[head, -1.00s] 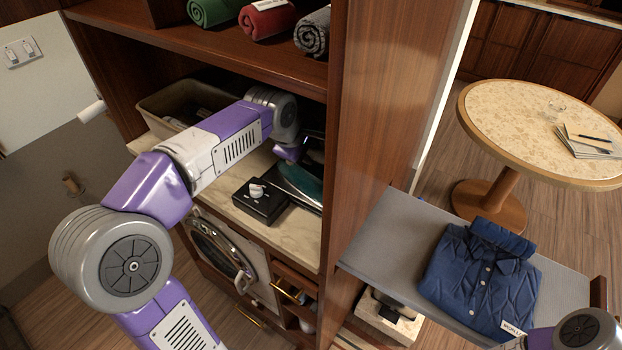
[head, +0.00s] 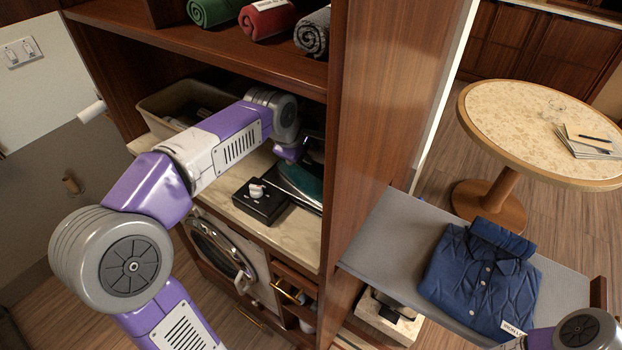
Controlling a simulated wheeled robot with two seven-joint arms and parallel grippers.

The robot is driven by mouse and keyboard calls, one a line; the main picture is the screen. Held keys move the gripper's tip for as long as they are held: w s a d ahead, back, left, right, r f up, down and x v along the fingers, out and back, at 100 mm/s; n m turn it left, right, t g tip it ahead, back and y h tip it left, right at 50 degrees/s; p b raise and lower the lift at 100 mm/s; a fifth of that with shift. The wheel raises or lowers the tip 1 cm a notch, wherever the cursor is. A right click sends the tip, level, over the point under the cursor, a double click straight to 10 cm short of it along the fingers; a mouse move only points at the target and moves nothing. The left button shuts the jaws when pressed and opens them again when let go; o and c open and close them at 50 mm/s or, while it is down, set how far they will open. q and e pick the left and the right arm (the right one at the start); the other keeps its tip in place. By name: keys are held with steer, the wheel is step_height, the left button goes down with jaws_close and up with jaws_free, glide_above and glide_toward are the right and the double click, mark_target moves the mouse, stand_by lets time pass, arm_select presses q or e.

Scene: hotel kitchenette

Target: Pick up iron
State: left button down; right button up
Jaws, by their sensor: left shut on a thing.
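The iron (head: 301,183), with a teal body and a pale soleplate edge, sits in the cabinet niche on the stone-look counter, close to the right wall. My left gripper (head: 291,152) reaches into the niche from the left and is shut on the iron at its upper back part. The wrist hides most of the jaws and the handle, so the exact grip is hard to see. Only a piece of my right arm shows at the lower right corner; its gripper is out of the picture.
A black box with a white knob (head: 258,191) stands just left of the iron. A beige bin (head: 160,103) is behind my arm. The shelf with rolled towels (head: 266,20) hangs above. A folded blue shirt (head: 480,275) lies on the grey board (head: 385,235) right of the cabinet wall.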

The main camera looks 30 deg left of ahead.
arm_select(q)
steer(key=shift+r, duration=0.1)
stand_by(0.6)
steer(key=shift+s+r, duration=0.2)
steer(key=shift+r, duration=0.1)
steer(key=s+r+p, duration=0.2)
steer(key=s+r, duration=0.5)
steer(key=s, duration=0.6)
steer(key=shift+s+a+r, duration=0.15)
steer(key=shift+s+a, duration=0.15)
steer(key=c, duration=1.4)
jaws_free()
steer(key=c, duration=0.5)
jaws_close()
